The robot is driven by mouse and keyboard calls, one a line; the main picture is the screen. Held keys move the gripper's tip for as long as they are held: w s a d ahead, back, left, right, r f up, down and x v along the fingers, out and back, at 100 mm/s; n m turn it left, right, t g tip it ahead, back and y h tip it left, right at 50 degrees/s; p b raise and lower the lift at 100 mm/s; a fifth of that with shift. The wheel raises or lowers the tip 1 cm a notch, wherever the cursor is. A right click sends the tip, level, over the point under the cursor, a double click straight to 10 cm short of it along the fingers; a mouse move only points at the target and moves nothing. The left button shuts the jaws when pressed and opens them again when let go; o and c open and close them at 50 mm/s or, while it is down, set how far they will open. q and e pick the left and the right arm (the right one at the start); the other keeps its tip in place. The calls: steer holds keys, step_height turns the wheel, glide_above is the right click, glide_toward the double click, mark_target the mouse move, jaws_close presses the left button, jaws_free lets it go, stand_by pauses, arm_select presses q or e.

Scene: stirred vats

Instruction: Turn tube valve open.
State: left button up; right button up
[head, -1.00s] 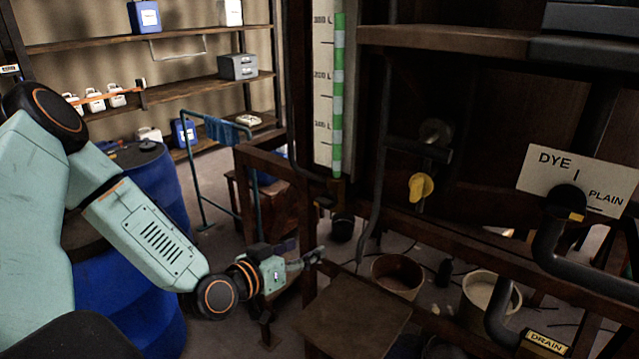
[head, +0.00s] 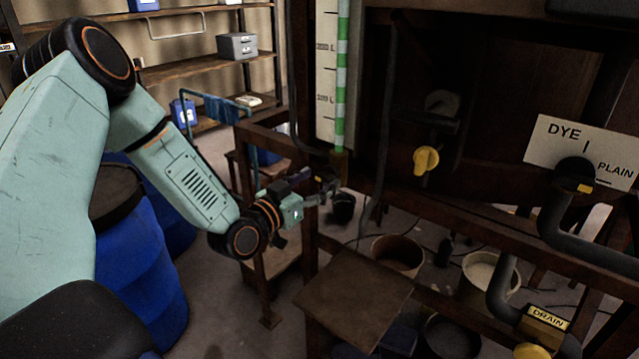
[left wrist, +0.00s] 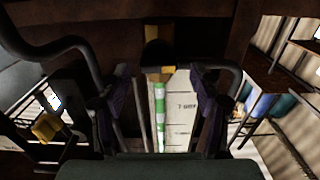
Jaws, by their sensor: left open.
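The sight tube (head: 341,90), banded green and white, runs down beside a white litre scale (head: 326,80). A dark valve knob with a yellow mark, apparently the tube valve (left wrist: 158,55), shows at the tube's end in the left wrist view. In the head view my gripper and the dark frame largely hide it. My left gripper (head: 328,182) is at the foot of the tube. In the left wrist view its two fingers (left wrist: 162,88) stand apart, one each side of the tube and knob, with nothing held. I cannot tell whether they touch the knob. My right gripper is out of view.
A yellow-handled valve (head: 426,160) is right of the tube. A DYE/PLAIN plate (head: 550,140) with a black lever and a DRAIN tag (head: 548,317) are further right. A brown stool (head: 352,300) and buckets (head: 398,255) stand below. A blue drum (head: 140,265) is at left.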

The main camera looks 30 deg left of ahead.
arm_select(q)
steer(key=shift+w+d, duration=0.35)
steer(key=shift+w, duration=0.35)
steer(key=shift+s+a, duration=0.1)
steer(key=shift+a, duration=0.25)
steer(key=shift+d, duration=0.3)
steer(key=c, duration=0.6)
steer(key=shift+a, duration=0.2)
steer(key=c, duration=0.3)
steer(key=shift+d, duration=0.1)
steer(key=shift+c, duration=1.2)
